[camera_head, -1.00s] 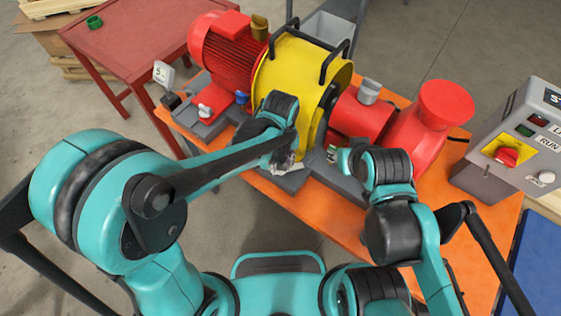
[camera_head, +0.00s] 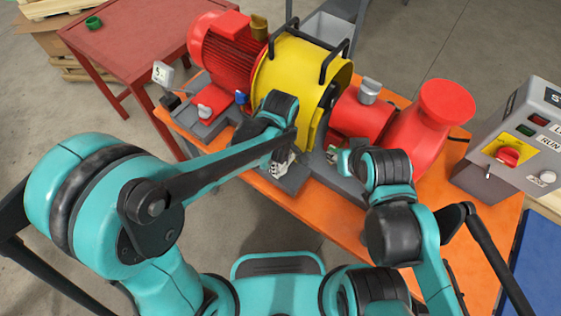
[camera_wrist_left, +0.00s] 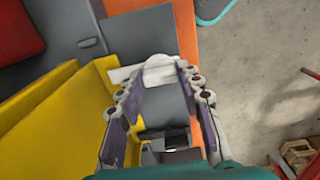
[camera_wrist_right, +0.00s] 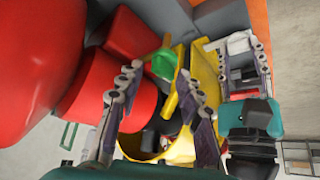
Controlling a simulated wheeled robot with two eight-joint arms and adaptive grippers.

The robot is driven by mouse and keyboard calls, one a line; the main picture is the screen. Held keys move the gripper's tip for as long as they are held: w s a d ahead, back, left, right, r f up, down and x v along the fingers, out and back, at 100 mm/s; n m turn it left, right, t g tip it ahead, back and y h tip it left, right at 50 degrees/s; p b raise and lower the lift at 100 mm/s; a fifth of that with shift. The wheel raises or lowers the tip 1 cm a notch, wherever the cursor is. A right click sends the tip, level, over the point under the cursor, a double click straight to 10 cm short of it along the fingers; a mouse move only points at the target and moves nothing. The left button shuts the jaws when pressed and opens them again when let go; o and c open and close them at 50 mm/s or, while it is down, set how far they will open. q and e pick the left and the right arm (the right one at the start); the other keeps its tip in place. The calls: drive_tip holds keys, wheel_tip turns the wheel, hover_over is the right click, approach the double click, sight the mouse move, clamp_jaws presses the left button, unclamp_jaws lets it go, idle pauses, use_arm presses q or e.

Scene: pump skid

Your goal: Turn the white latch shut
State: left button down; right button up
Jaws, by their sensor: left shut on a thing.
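The white latch (camera_wrist_left: 160,72) is at the front of the pump skid, below the yellow guard. In the left wrist view it lies between my left fingertips, with a pale strip reaching left from it. My left gripper (camera_head: 283,164) is shut on it; the gripper and arm hide most of it in the head view. The latch also shows at upper right in the right wrist view (camera_wrist_right: 237,44). My right gripper (camera_wrist_right: 158,74) has its fingers apart, with a green part (camera_wrist_right: 160,64) seen between or beyond the tips. I cannot tell if they touch it.
The yellow guard (camera_head: 300,65) stands between the red motor (camera_head: 222,60) and the red pump (camera_head: 420,125) on an orange table (camera_head: 330,222). A grey control box (camera_head: 495,165) with a red knob is at right. A red table (camera_head: 125,45) stands at the far left.

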sight(280, 165)
idle(0.5)
use_arm(q)
drive_tip(key=c, duration=1)
unclamp_jaws()
wheel_tip(280, 165, up, 12)
